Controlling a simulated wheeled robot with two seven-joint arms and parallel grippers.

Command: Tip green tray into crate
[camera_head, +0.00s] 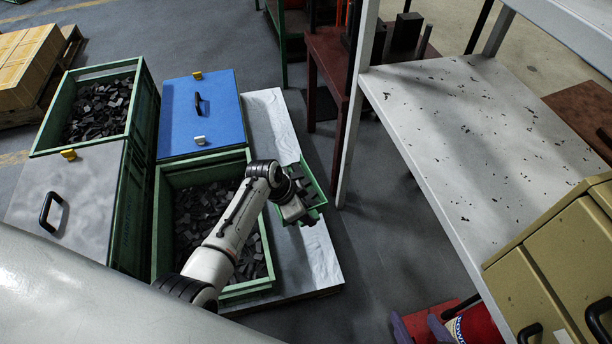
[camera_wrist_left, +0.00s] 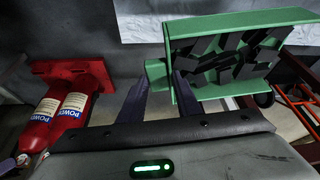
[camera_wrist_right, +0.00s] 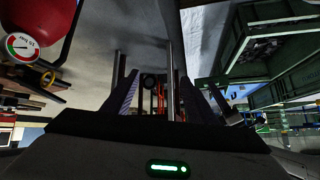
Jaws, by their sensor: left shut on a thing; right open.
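The green tray (camera_head: 318,186) holds dark stamped parts and appears beside the crate's right edge in the head view, over the pale sheet. It shows closer in the left wrist view (camera_wrist_left: 238,86), with dark pieces inside. My left gripper (camera_wrist_left: 162,88) is shut on the tray's small green end block. The hand and arm hide part of the tray in the head view. The green crate (camera_head: 212,160) is open at its near half and holds many dark parts; my arm crosses over it. My right gripper (camera_wrist_right: 158,92) is open and empty in the right wrist view.
A blue lid (camera_head: 220,115) covers the crate's far half. Another green crate (camera_head: 60,105) with parts and a grey lid (camera_head: 75,190) stands left. A white table (camera_head: 470,120) stands right. Red extinguishers (camera_head: 472,325) are at the bottom right. Grey floor separates crate and table.

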